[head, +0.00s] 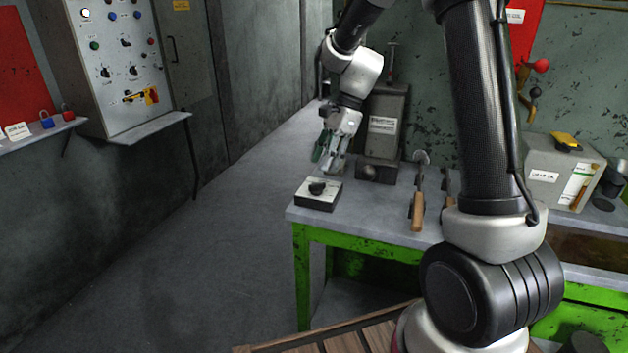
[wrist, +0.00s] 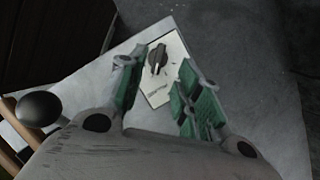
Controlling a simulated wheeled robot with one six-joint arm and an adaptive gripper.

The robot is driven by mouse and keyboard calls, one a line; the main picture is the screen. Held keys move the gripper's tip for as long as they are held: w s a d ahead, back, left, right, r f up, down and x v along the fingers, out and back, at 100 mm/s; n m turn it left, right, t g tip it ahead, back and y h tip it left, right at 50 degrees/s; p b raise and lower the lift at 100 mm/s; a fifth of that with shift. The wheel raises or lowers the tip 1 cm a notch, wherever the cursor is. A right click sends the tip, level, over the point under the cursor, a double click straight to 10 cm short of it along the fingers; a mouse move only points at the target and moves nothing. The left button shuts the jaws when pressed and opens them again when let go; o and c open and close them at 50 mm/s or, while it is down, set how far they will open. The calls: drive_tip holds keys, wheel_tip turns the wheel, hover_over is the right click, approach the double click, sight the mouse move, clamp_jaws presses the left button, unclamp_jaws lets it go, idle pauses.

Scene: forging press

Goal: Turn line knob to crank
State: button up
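The line knob (head: 317,188) is a small black knob on a light-topped box (head: 318,203) at the left front corner of the workbench. In the wrist view the knob (wrist: 157,57) stands on a pale plate (wrist: 166,77) with marks and a label too small to read. My gripper (head: 329,168) hangs just above and behind the box. In the wrist view its green-padded fingers (wrist: 158,97) are apart with nothing between them. The knob lies just beyond the fingertips, nearer the left finger, and does not look held.
A dark grey block (head: 383,130) with a label stands behind my gripper. Wooden-handled tools (head: 417,208) lie to the right on the bench. A control panel (head: 112,60) hangs on the left wall. The floor left of the bench is clear.

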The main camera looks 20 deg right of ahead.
sight(317, 184)
drive_tip(key=x, duration=0.6)
drive_tip(key=shift+f, duration=0.25)
clamp_jaws()
